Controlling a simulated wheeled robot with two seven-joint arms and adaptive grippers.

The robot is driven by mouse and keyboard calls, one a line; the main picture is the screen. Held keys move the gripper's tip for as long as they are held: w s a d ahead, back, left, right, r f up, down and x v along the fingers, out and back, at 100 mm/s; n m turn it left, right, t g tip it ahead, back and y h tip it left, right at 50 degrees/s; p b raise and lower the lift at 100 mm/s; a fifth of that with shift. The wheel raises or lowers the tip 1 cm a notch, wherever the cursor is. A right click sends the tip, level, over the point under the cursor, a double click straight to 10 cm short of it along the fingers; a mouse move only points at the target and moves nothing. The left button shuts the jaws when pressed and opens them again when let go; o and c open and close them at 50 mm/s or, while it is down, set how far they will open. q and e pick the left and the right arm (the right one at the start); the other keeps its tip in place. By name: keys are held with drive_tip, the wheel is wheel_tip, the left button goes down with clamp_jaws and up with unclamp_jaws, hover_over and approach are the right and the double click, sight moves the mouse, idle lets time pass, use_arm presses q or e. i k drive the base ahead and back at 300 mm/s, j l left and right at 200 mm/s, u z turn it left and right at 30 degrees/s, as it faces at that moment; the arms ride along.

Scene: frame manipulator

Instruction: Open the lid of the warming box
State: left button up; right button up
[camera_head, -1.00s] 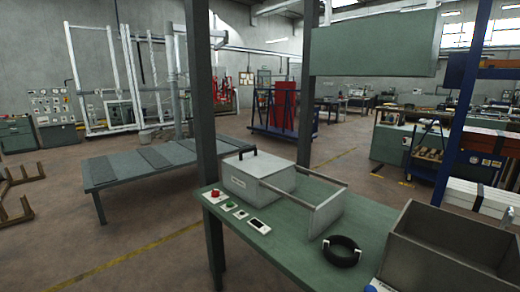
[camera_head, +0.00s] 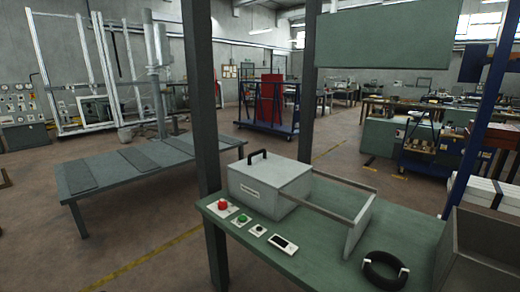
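The warming box (camera_head: 270,190) is a light grey box on the green workbench, with a label on its front. Its lid (camera_head: 283,174) lies shut on top. A black handle (camera_head: 257,155) stands at the lid's left edge. A grey rail frame (camera_head: 345,212) extends from the box to the right. Neither of my grippers shows in the view.
The green workbench (camera_head: 300,262) has a red button (camera_head: 222,205), a green button (camera_head: 242,218) and a small display (camera_head: 283,244) along its front. A black ring (camera_head: 384,268) and a grey bin (camera_head: 480,255) are at right. A dark post (camera_head: 201,100) rises at the bench's left.

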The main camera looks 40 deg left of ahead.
sight(275, 171)
drive_tip(key=j+z, duration=0.2)
drive_tip(key=j, duration=0.4)
drive_tip(key=k+j+z, duration=0.2)
drive_tip(key=j, duration=0.95)
drive_tip(key=k+j+z, duration=0.15)
drive_tip(key=j, duration=0.45)
drive_tip(key=i, duration=0.05)
